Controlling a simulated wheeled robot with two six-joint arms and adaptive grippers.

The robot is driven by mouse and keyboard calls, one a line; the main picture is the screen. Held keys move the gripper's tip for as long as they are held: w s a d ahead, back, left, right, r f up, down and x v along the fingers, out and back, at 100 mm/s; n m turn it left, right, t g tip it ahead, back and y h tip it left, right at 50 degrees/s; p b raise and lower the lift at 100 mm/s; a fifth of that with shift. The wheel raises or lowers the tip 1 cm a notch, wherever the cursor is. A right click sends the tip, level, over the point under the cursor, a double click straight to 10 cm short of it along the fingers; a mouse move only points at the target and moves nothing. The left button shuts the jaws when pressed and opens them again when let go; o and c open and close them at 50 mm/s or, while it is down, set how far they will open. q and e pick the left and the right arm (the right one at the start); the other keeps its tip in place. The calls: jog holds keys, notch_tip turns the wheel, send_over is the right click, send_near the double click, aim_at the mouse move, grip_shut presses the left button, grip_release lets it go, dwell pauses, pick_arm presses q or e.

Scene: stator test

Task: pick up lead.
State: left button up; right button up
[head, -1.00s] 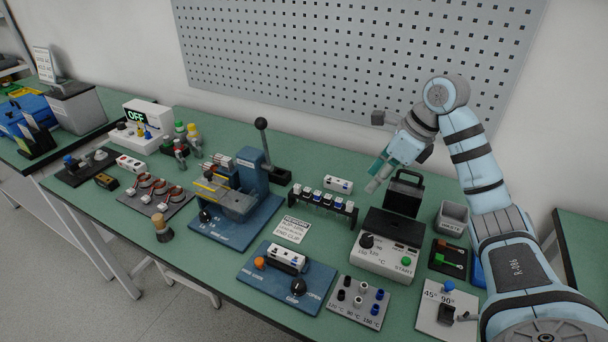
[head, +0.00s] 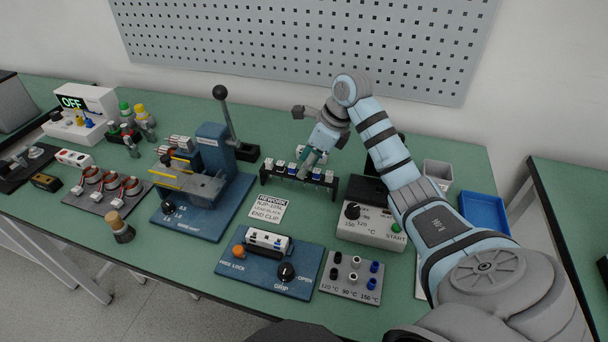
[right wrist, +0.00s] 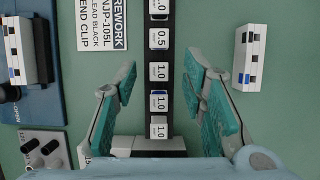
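A black rack (head: 325,184) holds a row of small white-topped pieces, some with blue parts. In the right wrist view the rack (right wrist: 160,56) runs up the picture, its pieces labelled 1.0 or 0.5. I cannot tell for certain which thing is the lead. My right gripper (head: 308,168) is over the rack in the head view. In the right wrist view it (right wrist: 162,85) is open and empty, one finger on each side of the row. Contact with a piece cannot be made out. My left gripper is not in view.
A rework card (head: 268,207) lies in front of the rack, naming a black lead and end clip. A blue press (head: 210,165) with a tall lever stands left. A blue clamp fixture (head: 270,268) is in front and a heater box (head: 368,228) right. Green bench shows between them.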

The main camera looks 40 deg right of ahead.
jog(key=shift+w+a+f, duration=0.1)
jog(key=shift+f, duration=0.35)
grip_shut()
jog(key=shift+r, duration=0.1)
notch_tip(320, 180, up, 8)
jog(key=p, duration=0.3)
jog(key=shift+r, duration=0.2)
notch_tip(320, 180, up, 12)
jog(key=p, duration=1.1)
jog(key=shift+f, duration=0.2)
jog(key=shift+f, duration=0.1)
